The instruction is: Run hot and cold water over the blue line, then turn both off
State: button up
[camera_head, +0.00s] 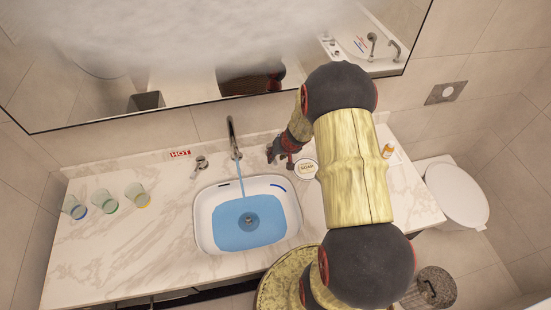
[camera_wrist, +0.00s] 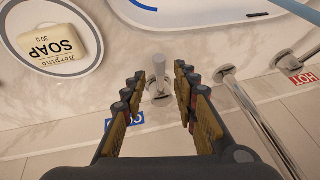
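The white sink (camera_head: 204,222) holds blue water (camera_head: 250,222), and a stream runs from the tall faucet (camera_head: 233,138). A short blue line (camera_head: 278,188) marks the basin's inner wall at the upper right, just above the water's edge. The hot handle (camera_head: 200,165) stands left of the faucet by a red HOT label (camera_head: 180,154). My gripper (camera_head: 282,155) is right of the faucet. In the wrist view my gripper (camera_wrist: 158,76) is open, its fingers on either side of the cold handle (camera_wrist: 157,83). A blue label (camera_wrist: 125,121) is partly hidden. Contact with the handle is unclear.
A soap bar in a round dish (camera_head: 306,168) sits right of the gripper. Several glasses (camera_head: 107,200) stand on the left of the marble counter (camera_head: 150,245). A small orange bottle (camera_head: 388,150) is at the right. The mirror (camera_head: 180,65) hangs behind.

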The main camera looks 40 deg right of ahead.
jog(key=shift+x, duration=1)
jog(key=shift+c, duration=1.3)
grip_shut()
